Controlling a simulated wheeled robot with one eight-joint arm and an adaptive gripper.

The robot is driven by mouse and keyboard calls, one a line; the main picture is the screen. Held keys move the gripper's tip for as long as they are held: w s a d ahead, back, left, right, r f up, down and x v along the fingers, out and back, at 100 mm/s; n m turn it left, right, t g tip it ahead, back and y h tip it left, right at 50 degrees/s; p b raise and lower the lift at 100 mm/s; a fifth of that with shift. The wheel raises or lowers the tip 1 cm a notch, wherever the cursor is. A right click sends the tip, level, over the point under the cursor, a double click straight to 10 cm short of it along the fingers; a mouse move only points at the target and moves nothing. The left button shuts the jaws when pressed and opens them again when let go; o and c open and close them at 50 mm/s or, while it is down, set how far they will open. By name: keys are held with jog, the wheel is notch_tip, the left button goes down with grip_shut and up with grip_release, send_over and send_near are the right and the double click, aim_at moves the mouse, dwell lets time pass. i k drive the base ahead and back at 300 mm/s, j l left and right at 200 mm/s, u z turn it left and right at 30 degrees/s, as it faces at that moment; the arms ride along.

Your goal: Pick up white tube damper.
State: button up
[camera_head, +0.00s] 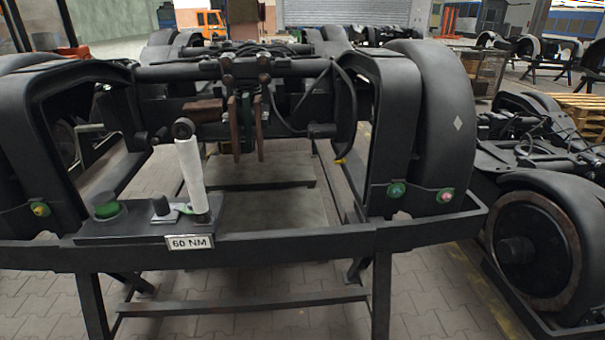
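The white tube damper (191,173) stands nearly upright, leaning slightly, at the front left of the bogie frame. It has a white cylindrical body, a dark ring-shaped eye at its top and a dark lower end. Its lower end meets the dark shelf (130,231) that carries a "60 NM" label; whether it is fixed there I cannot tell. My gripper is not in view.
A green round knob (107,206) and a small dark-topped part (161,207) sit left of the damper. The black bogie frame (405,130) rises behind and right. Another bogie with a large wheel (535,250) stands at right. Paved floor shows below.

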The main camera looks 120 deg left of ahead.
aim_at(187, 142)
jog(key=u, duration=1.85)
